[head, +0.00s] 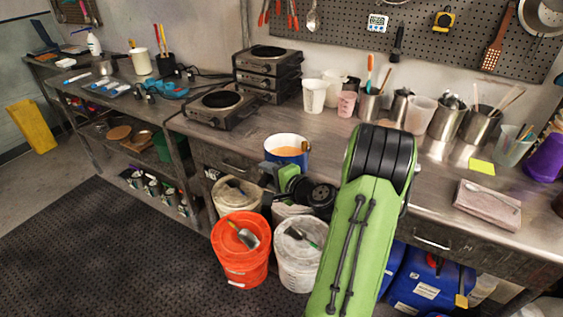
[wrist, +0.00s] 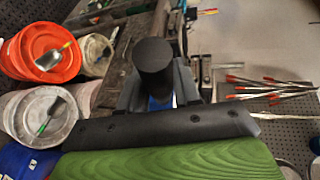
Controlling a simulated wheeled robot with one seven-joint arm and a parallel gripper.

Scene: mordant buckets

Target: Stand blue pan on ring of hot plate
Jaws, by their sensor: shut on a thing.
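The blue pan (head: 304,157) has a white inside wall and an orange-brown content or bottom. It looks about level at the bench's front edge; I cannot tell whether it touches the bench. My gripper (head: 271,168) is shut on the pan, apparently at its handle, and partly hides it. In the wrist view my gripper (wrist: 158,95) is around a dark round handle (wrist: 154,62), with a bit of blue below it. The single hot plate (head: 219,112) with its dark round ring (head: 221,99) stands on the bench, left of and behind the pan.
Stacked hot plates (head: 267,72) stand behind the single one. White cups (head: 314,95) and a pink cup (head: 346,104) stand to the right. Buckets, including an orange one (head: 240,262), stand below the bench edge. Bare bench lies between pan and hot plate.

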